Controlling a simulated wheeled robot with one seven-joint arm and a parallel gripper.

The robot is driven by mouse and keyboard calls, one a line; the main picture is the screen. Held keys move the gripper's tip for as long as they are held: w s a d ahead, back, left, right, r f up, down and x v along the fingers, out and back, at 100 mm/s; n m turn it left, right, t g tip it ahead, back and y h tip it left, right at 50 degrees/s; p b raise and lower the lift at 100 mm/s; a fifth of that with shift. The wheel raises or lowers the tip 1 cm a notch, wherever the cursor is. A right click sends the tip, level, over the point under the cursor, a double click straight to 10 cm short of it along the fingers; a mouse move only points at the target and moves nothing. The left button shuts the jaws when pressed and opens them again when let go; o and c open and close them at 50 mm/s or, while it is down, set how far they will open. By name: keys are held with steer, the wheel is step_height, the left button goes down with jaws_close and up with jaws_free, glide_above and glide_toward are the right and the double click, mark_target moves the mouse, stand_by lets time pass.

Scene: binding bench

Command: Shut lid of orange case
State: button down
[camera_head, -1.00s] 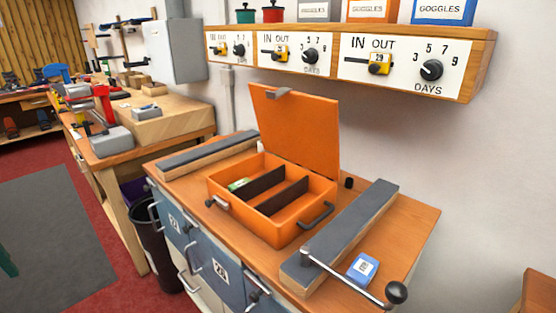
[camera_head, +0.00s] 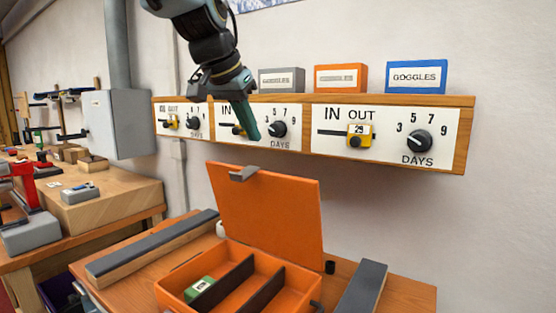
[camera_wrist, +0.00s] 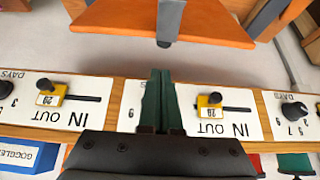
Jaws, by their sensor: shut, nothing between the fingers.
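The orange case (camera_head: 178,288) stands on the wooden bench top, open. Its lid (camera_head: 265,218) stands up at the back, leaning slightly backward, with a grey latch (camera_head: 244,173) on its top edge. Dark dividers and a green item (camera_head: 200,290) are inside the case. My gripper (camera_head: 254,136) is shut and empty, pointing down in front of the dial panels, above the lid and apart from it. In the wrist view the green fingers (camera_wrist: 161,75) are together, and the orange lid (camera_wrist: 200,24) with its latch (camera_wrist: 169,22) shows beyond them.
A wooden shelf (camera_head: 460,133) with dial panels runs along the wall close behind my gripper. Goggles boxes (camera_head: 416,77) stand on it. Grey-topped bars (camera_head: 150,247) lie either side of the case. The air directly above the open case is clear.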

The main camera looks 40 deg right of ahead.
steer(key=shift+s+d+f, duration=0.1)
steer(key=shift+s+d, duration=0.05)
steer(key=shift+d, duration=0.15)
steer(key=p+x, duration=0.2)
steer(key=x, duration=0.6)
steer(key=shift+d+f+p, duration=0.2)
steer(key=shift+f+p, duration=0.1)
steer(key=shift+p, duration=0.1)
steer(key=shift+d+f, duration=0.15)
steer(key=shift+f, duration=0.2)
